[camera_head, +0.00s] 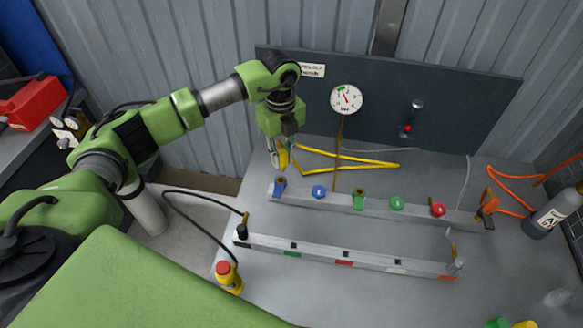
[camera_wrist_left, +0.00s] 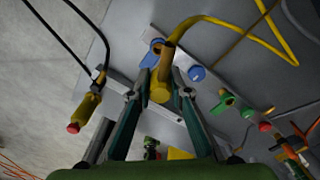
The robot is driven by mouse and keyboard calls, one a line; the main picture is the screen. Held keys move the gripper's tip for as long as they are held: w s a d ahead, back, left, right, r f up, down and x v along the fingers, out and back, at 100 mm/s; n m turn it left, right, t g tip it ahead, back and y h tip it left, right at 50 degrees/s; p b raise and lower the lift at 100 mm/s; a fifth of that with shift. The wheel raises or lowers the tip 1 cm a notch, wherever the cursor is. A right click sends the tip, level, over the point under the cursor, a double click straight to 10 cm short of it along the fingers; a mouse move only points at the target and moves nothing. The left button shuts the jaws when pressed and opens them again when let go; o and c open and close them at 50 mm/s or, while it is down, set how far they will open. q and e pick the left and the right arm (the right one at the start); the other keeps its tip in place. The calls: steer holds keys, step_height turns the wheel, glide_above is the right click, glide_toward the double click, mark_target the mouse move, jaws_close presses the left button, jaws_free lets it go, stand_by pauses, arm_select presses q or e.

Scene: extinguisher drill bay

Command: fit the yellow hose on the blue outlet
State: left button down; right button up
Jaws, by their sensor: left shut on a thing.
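The yellow hose (camera_head: 340,158) lies in a bend at the foot of the dark panel. Its thick yellow end (camera_head: 283,158) is between the fingers of my left gripper (camera_head: 277,155). In the left wrist view, the fingers (camera_wrist_left: 158,84) are shut on the hose end (camera_wrist_left: 161,88). The blue outlet (camera_head: 279,187) stands at the left end of the back rail, its top opening showing. The hose end is above it in the head view, apparently apart. In the left wrist view, the hose end partly covers the blue outlet (camera_wrist_left: 150,55). My right gripper is not in view.
The back rail also carries a blue cap (camera_head: 318,191), a green outlet (camera_head: 359,198), a green cap (camera_head: 397,203) and a red one (camera_head: 438,210). A gauge (camera_head: 346,99) is on the panel. A front rail (camera_head: 320,254) lies nearer. An extinguisher (camera_head: 553,213) is far right.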

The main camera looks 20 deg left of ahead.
arm_select(q)
steer(key=shift+w+a+r, duration=0.15)
steer(key=shift+w+a, duration=0.15)
steer(key=shift+a, duration=0.3)
steer(key=shift+f+b, duration=0.35)
steer(key=shift+f, duration=0.1)
steer(key=shift+f+b, duration=0.9)
steer(key=shift+f, duration=0.6)
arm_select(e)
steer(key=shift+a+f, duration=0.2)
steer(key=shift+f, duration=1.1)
arm_select(q)
steer(key=shift+f, duration=0.2)
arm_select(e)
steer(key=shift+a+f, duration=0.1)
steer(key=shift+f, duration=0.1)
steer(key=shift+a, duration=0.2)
arm_select(q)
steer(key=shift+f, duration=0.1)
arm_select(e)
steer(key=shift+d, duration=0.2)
arm_select(q)
steer(key=shift+f+b, duration=0.1)
steer(key=shift+b, duration=0.25)
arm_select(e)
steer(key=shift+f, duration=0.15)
